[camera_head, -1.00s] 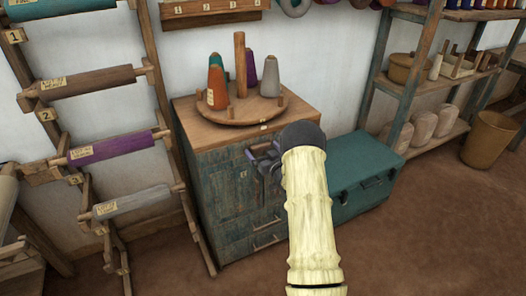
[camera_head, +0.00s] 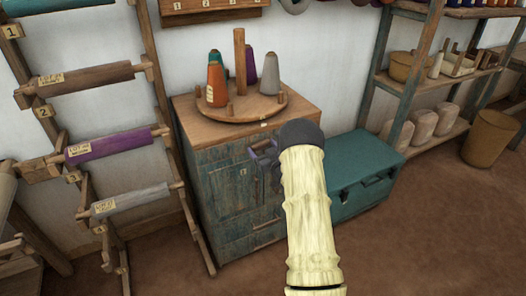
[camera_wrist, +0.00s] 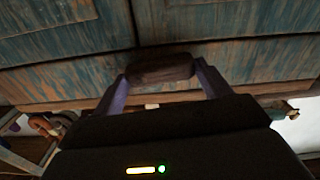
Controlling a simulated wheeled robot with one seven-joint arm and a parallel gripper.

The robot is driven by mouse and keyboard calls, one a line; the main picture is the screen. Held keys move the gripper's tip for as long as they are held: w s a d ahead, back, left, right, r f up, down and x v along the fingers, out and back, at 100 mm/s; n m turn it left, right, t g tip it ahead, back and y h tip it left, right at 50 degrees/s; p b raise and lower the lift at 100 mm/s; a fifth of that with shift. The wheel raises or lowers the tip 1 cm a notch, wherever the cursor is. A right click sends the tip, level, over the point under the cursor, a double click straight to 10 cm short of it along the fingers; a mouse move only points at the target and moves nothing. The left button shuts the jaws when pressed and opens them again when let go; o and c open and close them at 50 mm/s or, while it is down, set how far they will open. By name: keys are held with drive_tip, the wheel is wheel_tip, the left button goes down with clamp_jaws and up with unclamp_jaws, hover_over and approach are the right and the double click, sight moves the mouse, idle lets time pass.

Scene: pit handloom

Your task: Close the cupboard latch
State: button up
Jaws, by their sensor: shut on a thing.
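The cupboard (camera_head: 222,190) is a low cabinet with worn blue-green fronts and a wooden top. My gripper (camera_head: 263,152) is at its upper front, near the right corner. In the wrist view the latch (camera_wrist: 158,70) is a short dark brown wooden bar against the weathered front. The two purple-grey fingers of my gripper (camera_wrist: 162,76) stand one at each end of the bar and are shut on it. The bar lies across the wrist picture, just by a dark seam between panels. In the head view my arm and gripper hide the latch.
A round wooden stand (camera_head: 240,105) with several yarn cones is on the cupboard top. A teal chest (camera_head: 362,170) stands close on the right, behind my arm. A rack of yarn rollers (camera_head: 110,145) is close on the left. The floor in front (camera_head: 420,240) is clear.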

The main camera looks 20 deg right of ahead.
drive_tip(key=n+b, duration=0.2)
drive_tip(key=f+n+b, duration=0.1)
drive_tip(key=b, duration=0.1)
drive_tip(key=shift+f+n+b, duration=0.3)
drive_tip(key=shift+n, duration=0.1)
drive_tip(key=shift+d+f+n+b, duration=0.2)
drive_tip(key=shift+d+n+b, duration=0.1)
drive_tip(key=shift+n+b, duration=1.95)
drive_tip(key=shift+d+f+n+b, duration=0.2)
drive_tip(key=shift+d+n+b, duration=0.1)
drive_tip(key=shift+n+b, duration=1.9)
drive_tip(key=shift+d+f+n+b, duration=0.2)
drive_tip(key=shift+d+n+b, duration=0.1)
drive_tip(key=shift+n+b, duration=1.95)
drive_tip(key=shift+b, duration=0.3)
drive_tip(key=o, duration=1)
drive_tip(key=shift+r, duration=0.15)
drive_tip(key=shift+s+r, duration=0.15)
